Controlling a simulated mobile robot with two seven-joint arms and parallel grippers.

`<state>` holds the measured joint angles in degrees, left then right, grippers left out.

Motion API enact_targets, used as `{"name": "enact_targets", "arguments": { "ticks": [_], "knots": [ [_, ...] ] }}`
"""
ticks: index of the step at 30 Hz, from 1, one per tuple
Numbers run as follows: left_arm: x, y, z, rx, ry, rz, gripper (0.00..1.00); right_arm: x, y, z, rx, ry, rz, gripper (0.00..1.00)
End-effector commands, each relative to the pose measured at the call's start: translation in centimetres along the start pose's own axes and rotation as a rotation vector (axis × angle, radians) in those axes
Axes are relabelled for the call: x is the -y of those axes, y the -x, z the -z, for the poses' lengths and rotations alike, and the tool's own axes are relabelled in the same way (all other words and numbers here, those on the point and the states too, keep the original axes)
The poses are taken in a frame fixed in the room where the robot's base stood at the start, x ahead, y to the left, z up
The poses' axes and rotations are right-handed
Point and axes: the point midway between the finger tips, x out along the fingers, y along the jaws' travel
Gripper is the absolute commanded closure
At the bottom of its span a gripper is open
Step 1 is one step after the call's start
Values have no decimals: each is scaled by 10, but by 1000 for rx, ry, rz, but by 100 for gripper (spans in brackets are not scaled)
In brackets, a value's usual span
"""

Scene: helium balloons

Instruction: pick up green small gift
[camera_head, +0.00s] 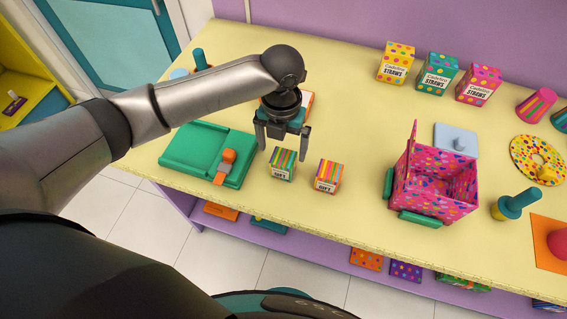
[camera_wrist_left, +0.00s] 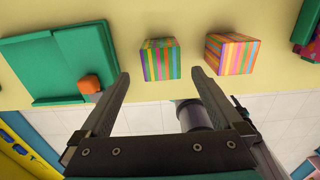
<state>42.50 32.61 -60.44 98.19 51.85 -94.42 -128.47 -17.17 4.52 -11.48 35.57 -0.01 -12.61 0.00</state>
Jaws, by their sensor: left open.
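The green small gift (camera_head: 283,164) is a little striped box with a white label, standing on the yellow table. In the left wrist view the green gift (camera_wrist_left: 161,60) lies ahead of the fingers, between their lines. My left gripper (camera_head: 283,140) is open and empty, above and just behind the green gift in the head view. It also shows in the left wrist view (camera_wrist_left: 158,78). An orange striped gift (camera_head: 327,176) stands just right of the green one, apart from it; it also shows in the left wrist view (camera_wrist_left: 231,54). My right gripper is not in view.
A green tray-like case (camera_head: 190,148) with an orange-topped item (camera_head: 224,167) lies left of the gifts. A pink dotted open box (camera_head: 437,187) stands to the right. Straw boxes (camera_head: 437,73) line the back. Table is clear between the orange gift and pink box.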

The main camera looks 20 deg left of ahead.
Motion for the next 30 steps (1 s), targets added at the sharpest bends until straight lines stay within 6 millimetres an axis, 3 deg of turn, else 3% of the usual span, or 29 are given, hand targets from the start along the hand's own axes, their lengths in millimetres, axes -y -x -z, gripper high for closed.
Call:
{"name": "enact_targets", "arguments": {
  "ticks": [5, 14, 23, 30],
  "knots": [
    [1, -12, -1, -1, 1, 0, 0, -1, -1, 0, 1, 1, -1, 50],
    [2, -52, -3, -1, 1, -1, 0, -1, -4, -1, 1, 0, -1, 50],
    [2, -56, -4, 2, 0, -1, 0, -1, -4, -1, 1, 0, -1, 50],
    [2, -56, -4, 2, 1, -1, 27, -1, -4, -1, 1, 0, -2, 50]
  ]
}}
